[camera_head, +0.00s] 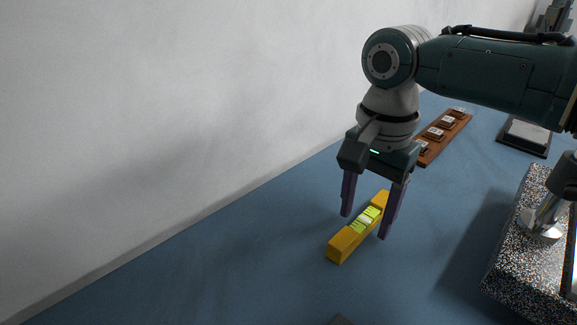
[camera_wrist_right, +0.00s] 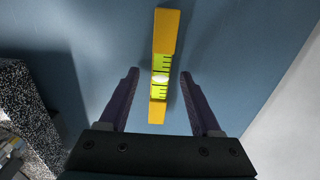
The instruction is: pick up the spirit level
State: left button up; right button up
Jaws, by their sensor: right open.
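The spirit level (camera_head: 345,243) is a yellow bar with a bright green vial window in its middle. It lies on the blue surface in the head view. It also shows upright in the picture in the right wrist view (camera_wrist_right: 166,30). My right gripper (camera_head: 366,226) is open, its two purple fingers pointing down on either side of the level. In the right wrist view the fingers (camera_wrist_right: 158,80) stand apart to the left and right of the level's lower part, with gaps on both sides. Whether the fingertips are down at its height is hard to tell. My left gripper is not in view.
A brown wooden strip (camera_head: 455,124) with several small dark pieces lies behind the gripper. A speckled block (camera_head: 506,268) with a metal fitting stands at the right. A dark tray (camera_head: 524,135) lies at the back right. A pale wall (camera_head: 150,110) runs along the left. The surface left of the level is clear.

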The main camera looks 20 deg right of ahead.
jog(key=shift+f, duration=0.1)
jog(key=shift+c, duration=0.2)
grip_shut()
dwell(0.5)
